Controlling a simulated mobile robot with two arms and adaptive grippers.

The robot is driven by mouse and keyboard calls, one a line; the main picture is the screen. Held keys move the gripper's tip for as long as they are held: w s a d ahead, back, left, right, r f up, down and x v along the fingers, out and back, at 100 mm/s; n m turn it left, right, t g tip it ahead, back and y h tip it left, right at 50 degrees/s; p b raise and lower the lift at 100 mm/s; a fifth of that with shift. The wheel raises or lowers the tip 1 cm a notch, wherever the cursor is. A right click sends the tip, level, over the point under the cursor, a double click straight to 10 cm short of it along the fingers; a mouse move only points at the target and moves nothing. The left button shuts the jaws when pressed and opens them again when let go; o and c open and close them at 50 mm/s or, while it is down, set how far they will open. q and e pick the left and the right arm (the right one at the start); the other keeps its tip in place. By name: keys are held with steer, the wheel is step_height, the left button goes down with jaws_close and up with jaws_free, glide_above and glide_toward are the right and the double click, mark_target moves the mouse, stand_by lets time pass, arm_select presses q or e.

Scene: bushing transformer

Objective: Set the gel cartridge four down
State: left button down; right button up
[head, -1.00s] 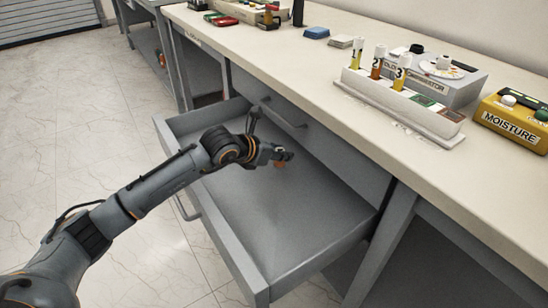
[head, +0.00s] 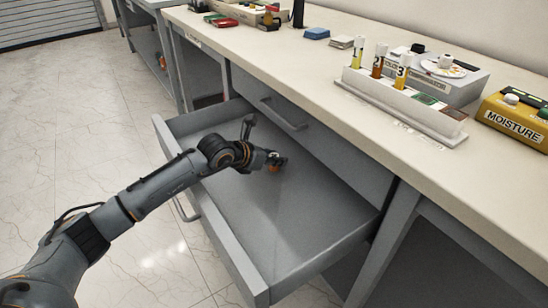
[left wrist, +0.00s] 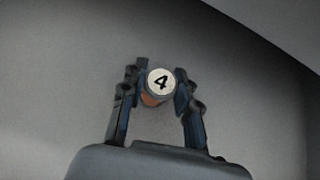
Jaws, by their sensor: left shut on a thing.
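Gel cartridge four (left wrist: 158,84) has a pale round cap marked 4 and an orange body. In the left wrist view it sits between both fingers of my left gripper (left wrist: 158,92), which is shut on it. In the head view the gripper (head: 275,162) is inside the open grey drawer (head: 245,265), over its back half. The orange of the cartridge (head: 274,169) shows just below the fingers. I cannot tell whether it touches the drawer floor. My right gripper is not in view.
The drawer floor around the gripper is bare. On the bench (head: 300,60) above stand a white rack (head: 400,105) with tubes 1, 2 and 3, a grey device (head: 450,85) and a yellow moisture meter (head: 515,118). A shut drawer (head: 330,140) lies above the open one.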

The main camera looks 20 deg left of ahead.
arm_select(q)
steer(key=c, duration=1)
jaws_free()
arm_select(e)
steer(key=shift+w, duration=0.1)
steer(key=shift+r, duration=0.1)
arm_select(q)
steer(key=shift+s+r, duration=0.1)
steer(key=shift+r, duration=0.1)
steer(key=p+v, duration=0.1)
steer(key=v, duration=1)
steer(key=shift+s+a+r+p, duration=0.1)
steer(key=shift+s+r+p, duration=0.1)
steer(key=shift+s+p, duration=0.15)
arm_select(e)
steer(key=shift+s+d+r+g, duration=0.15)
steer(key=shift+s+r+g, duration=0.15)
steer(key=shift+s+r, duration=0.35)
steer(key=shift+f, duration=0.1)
